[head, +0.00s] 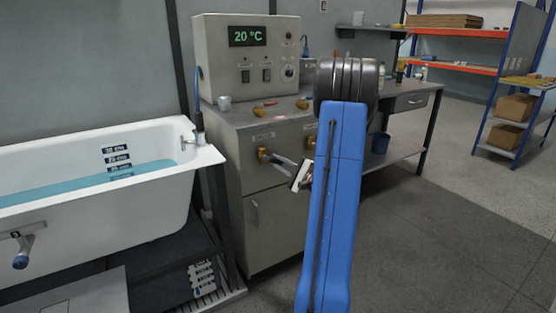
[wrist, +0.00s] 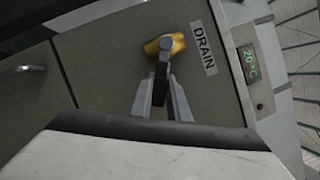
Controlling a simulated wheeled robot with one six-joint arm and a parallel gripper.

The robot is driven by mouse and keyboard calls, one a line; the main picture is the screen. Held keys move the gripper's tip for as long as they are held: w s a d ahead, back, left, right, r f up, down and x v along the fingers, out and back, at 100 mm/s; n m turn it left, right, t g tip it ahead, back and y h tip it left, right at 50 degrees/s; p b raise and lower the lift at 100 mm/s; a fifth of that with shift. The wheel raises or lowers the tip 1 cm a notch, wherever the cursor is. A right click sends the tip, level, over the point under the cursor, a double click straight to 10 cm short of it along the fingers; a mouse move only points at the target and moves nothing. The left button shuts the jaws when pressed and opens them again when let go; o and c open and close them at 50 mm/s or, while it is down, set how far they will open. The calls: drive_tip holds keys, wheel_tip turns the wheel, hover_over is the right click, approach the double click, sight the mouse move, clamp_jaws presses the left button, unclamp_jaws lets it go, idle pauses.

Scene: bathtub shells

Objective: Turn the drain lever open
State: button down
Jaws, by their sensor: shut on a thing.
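The drain lever (head: 263,155) is a yellow handle on the front of the grey cabinet, below a small label. In the wrist view the lever (wrist: 177,44) lies beside the DRAIN label (wrist: 203,48). My gripper (head: 270,158) reaches it from the right in the head view. In the wrist view the fingers of my gripper (wrist: 163,60) are shut on the lever and cover part of it. The bathtub (head: 100,190) stands on the left with blue water (head: 90,181) in it.
The control box (head: 246,60) reads 20 °C and stands on the cabinet top. Small items lie on the worktop. A second yellow handle (head: 310,142) is partly hidden by my arm. Shelving (head: 522,90) stands far right. Floor at the right is clear.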

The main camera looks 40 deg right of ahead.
drive_tip(key=shift+a+f+m+t+h, duration=0.3)
drive_tip(key=shift+f+m+t, duration=0.15)
drive_tip(key=shift+m, duration=0.65)
drive_tip(key=c, duration=1.7)
unclamp_jaws()
drive_tip(key=v, duration=1.7)
drive_tip(key=shift+s, duration=0.25)
drive_tip(key=shift+c, duration=0.2)
